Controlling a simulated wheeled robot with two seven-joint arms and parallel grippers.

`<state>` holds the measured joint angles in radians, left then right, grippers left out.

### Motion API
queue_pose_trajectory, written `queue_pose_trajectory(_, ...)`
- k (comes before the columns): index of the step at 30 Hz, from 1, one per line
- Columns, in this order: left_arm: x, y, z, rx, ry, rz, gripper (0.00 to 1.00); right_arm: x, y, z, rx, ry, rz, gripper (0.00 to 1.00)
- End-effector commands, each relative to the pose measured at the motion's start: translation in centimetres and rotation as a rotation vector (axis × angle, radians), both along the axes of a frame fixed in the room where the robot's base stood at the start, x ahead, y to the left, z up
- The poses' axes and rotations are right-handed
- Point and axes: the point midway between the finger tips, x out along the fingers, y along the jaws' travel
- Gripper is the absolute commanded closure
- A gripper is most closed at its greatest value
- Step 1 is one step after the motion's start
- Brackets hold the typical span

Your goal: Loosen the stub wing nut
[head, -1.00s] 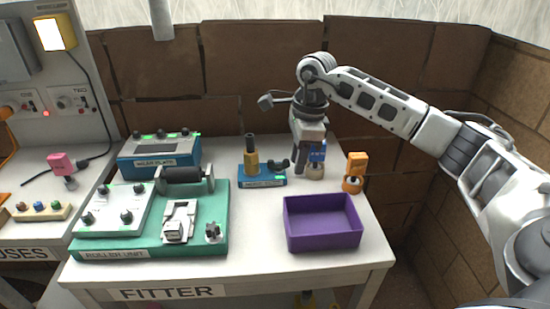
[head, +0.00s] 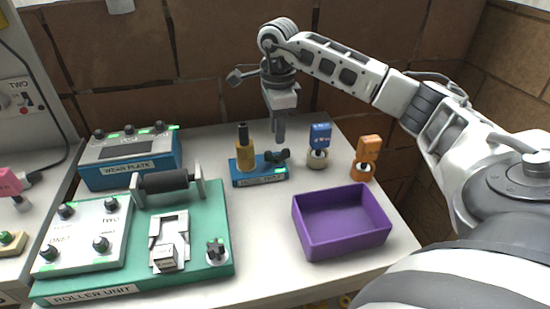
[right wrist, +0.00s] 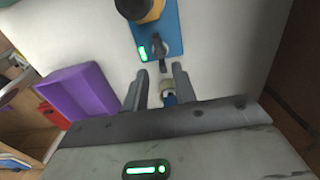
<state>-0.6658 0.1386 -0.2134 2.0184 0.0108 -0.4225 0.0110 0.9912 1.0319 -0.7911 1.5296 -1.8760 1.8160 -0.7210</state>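A dark wing nut (head: 277,156) sits at the right end of a small blue block (head: 258,179) whose label I cannot read clearly. It also shows in the right wrist view (right wrist: 159,48), beside a green light. Another dark wing nut (head: 215,250) stands on the green roller unit (head: 215,205). My right gripper (head: 279,140) points down behind the blue block. In the right wrist view its fingers (right wrist: 160,72) are apart with nothing clamped, and the wing nut lies just beyond their tips. My left gripper is out of view.
A yellow, dark-topped post (head: 246,155) stands on the blue block. A blue-tagged plug (head: 319,140) and an orange one (head: 367,155) stand to the right. A purple bin (head: 345,247) is in front of them. The wear plate box (head: 130,160) is at the back left.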

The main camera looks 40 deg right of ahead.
Motion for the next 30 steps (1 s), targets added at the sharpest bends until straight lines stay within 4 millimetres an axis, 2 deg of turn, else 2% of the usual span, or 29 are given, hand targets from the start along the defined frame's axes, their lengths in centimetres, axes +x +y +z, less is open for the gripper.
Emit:
queue_pose_trajectory(1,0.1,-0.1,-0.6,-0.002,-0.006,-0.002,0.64,0.0,0.0,-1.0,0.000,0.000,0.000,0.73)
queue_pose_trajectory(3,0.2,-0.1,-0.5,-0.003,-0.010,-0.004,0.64,0.0,0.0,-1.4,0.000,-0.001,0.000,0.73)
queue_pose_trajectory(19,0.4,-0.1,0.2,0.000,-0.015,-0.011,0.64,0.0,0.0,-1.4,0.000,0.000,0.000,0.73)
queue_pose_trajectory(30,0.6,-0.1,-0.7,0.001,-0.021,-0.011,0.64,0.0,0.0,-3.1,0.000,0.000,0.000,0.73)
